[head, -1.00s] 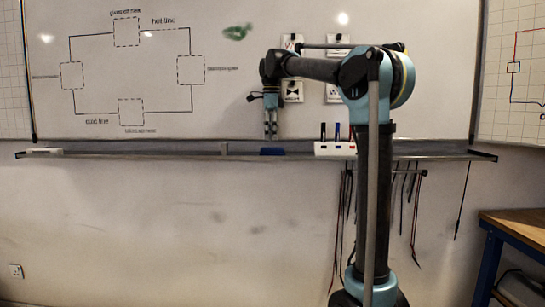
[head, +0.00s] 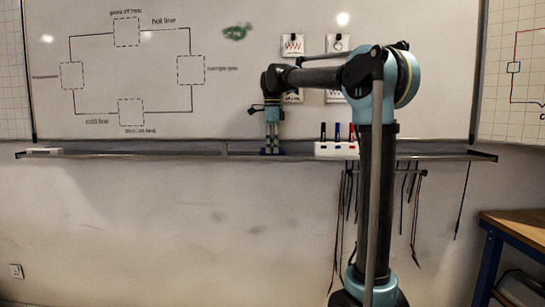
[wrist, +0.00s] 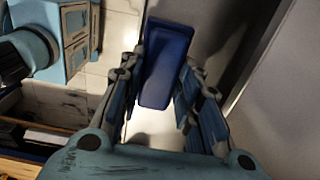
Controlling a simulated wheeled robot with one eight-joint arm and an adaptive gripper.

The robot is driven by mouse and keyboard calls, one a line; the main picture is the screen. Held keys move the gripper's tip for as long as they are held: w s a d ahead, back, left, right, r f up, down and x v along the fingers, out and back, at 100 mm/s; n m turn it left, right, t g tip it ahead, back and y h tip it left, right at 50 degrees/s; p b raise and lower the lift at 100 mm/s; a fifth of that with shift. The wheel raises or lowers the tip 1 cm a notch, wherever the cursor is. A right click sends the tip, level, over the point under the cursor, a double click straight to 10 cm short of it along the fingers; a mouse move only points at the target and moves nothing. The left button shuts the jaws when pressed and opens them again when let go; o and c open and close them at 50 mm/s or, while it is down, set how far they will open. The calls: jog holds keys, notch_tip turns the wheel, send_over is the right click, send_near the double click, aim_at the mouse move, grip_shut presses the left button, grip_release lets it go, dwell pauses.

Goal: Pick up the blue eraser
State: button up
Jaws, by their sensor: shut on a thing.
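The blue eraser (wrist: 168,42) is a dark blue block between my gripper's two fingers in the wrist view. My gripper (wrist: 164,68) is shut on it. In the head view my gripper (head: 272,147) points down at the tray (head: 180,154) below the whiteboard. Only small blue parts of the eraser show around the fingertips there. The eraser is at tray level, and I cannot tell whether it is clear of the tray surface.
A white holder (head: 336,150) with black, blue and red markers stands on the tray, right of my gripper. A whitish item (head: 45,151) lies at the tray's left end. Cables (head: 408,195) hang below the tray at right. A wooden-topped bench (head: 520,222) stands at lower right.

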jog(key=shift+r, duration=0.1)
notch_tip(320, 180, up, 10)
dwell(0.6)
jog(key=o, duration=0.5)
jog(key=c, duration=0.4)
